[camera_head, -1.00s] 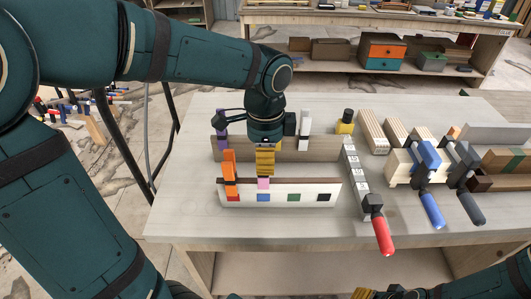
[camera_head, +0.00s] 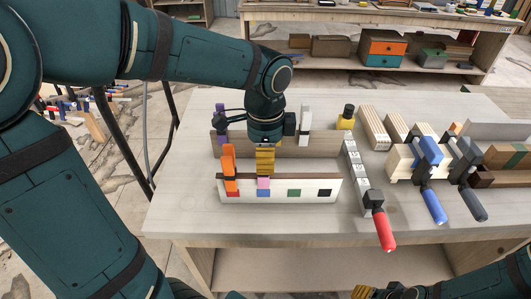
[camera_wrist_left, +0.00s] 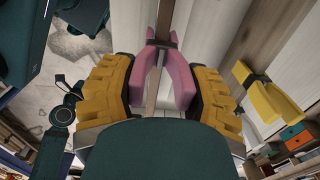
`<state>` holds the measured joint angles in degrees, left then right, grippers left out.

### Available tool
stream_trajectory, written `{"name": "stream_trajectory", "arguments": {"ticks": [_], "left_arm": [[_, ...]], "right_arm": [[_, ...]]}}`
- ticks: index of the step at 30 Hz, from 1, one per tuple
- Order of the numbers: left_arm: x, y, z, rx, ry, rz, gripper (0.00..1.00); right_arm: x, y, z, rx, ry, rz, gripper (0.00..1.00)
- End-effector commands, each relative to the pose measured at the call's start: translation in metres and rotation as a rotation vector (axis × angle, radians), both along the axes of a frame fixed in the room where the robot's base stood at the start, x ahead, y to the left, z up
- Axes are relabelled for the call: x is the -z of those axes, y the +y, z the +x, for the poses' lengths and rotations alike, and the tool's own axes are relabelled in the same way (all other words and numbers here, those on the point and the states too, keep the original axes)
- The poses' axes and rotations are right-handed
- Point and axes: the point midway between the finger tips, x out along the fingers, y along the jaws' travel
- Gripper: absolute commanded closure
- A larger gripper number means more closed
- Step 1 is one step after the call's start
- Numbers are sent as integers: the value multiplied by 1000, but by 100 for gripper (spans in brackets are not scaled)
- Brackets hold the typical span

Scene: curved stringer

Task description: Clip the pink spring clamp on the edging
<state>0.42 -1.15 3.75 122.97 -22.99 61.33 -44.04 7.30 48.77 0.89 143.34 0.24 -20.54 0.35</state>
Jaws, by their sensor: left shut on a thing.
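The pink spring clamp (camera_head: 263,183) is between the yellow fingers of my left gripper (camera_head: 265,172), low over the front board, above its blue square. In the left wrist view both fingers press the pink clamp (camera_wrist_left: 178,82) from the sides. The brown edging strip (camera_wrist_left: 152,90) runs between its two jaws; I cannot tell if the jaws touch it. In the head view the dark edging (camera_head: 310,178) runs along the white board's top. An orange clamp (camera_head: 229,165) sits on it above the red square. My right gripper (camera_head: 375,292) is partly cut off at the bottom edge.
A purple clamp (camera_head: 220,120) and a white clamp (camera_head: 304,122) stand at the brown back board (camera_head: 325,148). The table's front left is clear.

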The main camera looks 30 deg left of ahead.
Motion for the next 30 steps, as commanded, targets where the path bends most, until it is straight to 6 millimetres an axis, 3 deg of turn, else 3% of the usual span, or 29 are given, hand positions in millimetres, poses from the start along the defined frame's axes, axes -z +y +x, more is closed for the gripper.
{"name": "stream_trajectory", "arguments": {"ticks": [25,26,28,30], "left_arm": [[10,0,0,0,1,-1,93],[10,0,0,0,1,-1,37],[10,0,0,0,0,0,14],[10,0,0,0,0,0,14]], "right_arm": [[5,0,0,0,0,0,53],[5,0,0,0,0,0,53],[5,0,0,0,0,0,53],[5,0,0,0,0,0,53]]}}
